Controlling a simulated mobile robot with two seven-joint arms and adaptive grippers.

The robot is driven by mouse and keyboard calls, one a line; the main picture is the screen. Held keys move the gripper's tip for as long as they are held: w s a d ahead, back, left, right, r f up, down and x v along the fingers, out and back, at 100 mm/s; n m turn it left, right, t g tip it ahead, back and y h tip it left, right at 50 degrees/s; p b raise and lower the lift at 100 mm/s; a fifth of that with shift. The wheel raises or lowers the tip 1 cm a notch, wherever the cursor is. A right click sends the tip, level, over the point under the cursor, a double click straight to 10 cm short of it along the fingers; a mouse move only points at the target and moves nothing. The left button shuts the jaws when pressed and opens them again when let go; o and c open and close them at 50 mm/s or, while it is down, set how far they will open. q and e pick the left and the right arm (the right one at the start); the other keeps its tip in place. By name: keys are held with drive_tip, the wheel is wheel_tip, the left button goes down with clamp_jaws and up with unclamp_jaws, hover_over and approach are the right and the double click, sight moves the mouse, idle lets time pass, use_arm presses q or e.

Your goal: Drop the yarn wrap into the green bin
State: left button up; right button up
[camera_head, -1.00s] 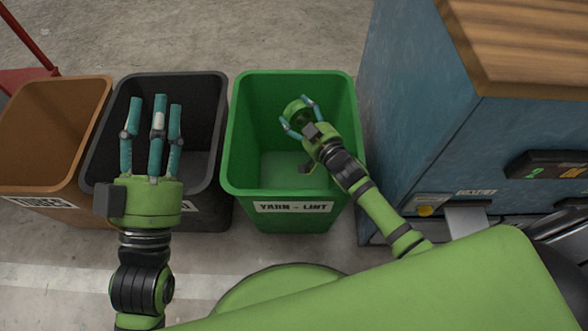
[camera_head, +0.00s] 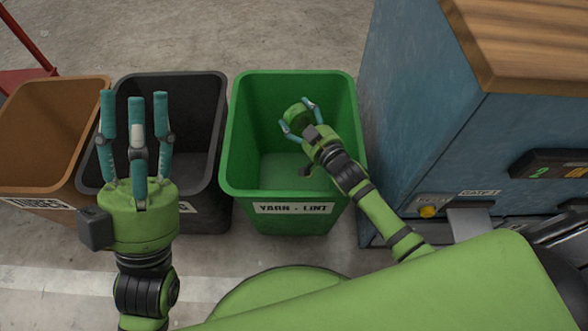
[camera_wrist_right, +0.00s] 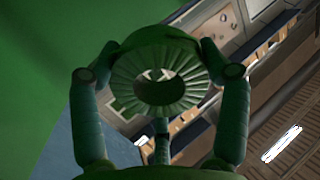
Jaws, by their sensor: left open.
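The green bin (camera_head: 240,130) stands in the middle of the head view, labelled YARN - LINT. My right gripper (camera_head: 298,120) is over its opening, toward the back right. It is shut on the yarn wrap (camera_head: 296,110), a green ring. In the right wrist view the ribbed ring of the yarn wrap (camera_wrist_right: 158,80) sits between the fingers, its open middle facing the camera. Its height above the bin floor is hard to tell. My left gripper (camera_head: 134,105) is open and empty, fingers spread, over the black bin.
The black bin (camera_head: 205,90) stands just left of the green one, and a brown bin labelled TUBES (camera_head: 40,100) further left. A blue cabinet (camera_head: 415,110) with a wooden top (camera_head: 530,40) stands close on the right. Bare concrete floor lies behind the bins.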

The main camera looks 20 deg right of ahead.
drive_tip(key=shift+o, duration=0.7)
wheel_tip(320, 180, up, 10)
drive_tip(key=shift+r, duration=0.1)
idle(0.4)
